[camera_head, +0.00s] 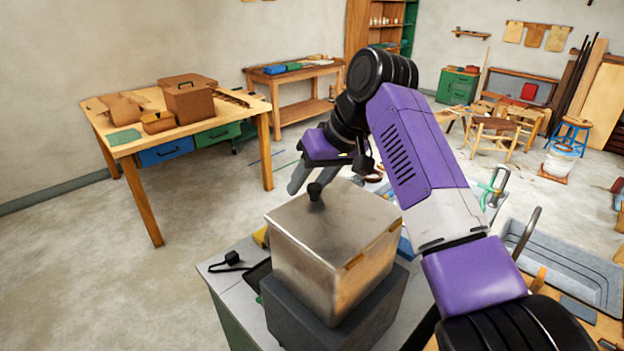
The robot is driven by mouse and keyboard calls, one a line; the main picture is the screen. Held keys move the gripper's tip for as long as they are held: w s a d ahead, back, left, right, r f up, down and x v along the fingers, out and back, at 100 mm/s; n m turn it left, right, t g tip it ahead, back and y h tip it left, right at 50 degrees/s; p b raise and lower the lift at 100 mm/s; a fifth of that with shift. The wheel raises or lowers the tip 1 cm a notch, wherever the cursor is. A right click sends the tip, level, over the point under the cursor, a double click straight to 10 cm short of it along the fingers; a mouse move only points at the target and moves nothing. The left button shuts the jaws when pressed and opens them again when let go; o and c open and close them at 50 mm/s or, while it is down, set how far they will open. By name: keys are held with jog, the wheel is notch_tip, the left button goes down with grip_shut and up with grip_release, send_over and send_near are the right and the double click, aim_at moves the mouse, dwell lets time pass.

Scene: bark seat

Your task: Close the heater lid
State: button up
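The heater (335,316) is a dark grey base with a brushed-metal box on it, standing on a light bench top. The metal lid (345,222) forms the box's top face, with a black knob (316,194) near its far edge. I see no clear gap under the lid, but the far side is hidden, so I cannot tell whether it is fully shut. My gripper (328,182) is just behind the knob, partly hidden by my purple arm. Its fingers look spread apart. Nothing shows between them, and contact with the knob cannot be made out.
A black plug-like item (230,260) lies left of the heater. A grey sink basin (568,268) with a tap is at the right. A wooden table (152,228) with boxes stands at the back left. Open floor lies between that table and the bench.

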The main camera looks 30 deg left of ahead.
aim_at(328, 204)
jog(key=shift+w+d+f, duration=0.2)
jog(key=shift+d+f, duration=0.05)
jog(key=shift+f, duration=0.1)
dwell(0.3)
jog(key=shift+r, duration=0.1)
jog(key=shift+d+r, duration=0.2)
jog(key=b+v, duration=0.2)
jog(key=v, duration=0.5)
jog(key=shift+r, duration=0.4)
jog(key=shift+s+a, duration=0.1)
jog(key=shift+a, duration=0.05)
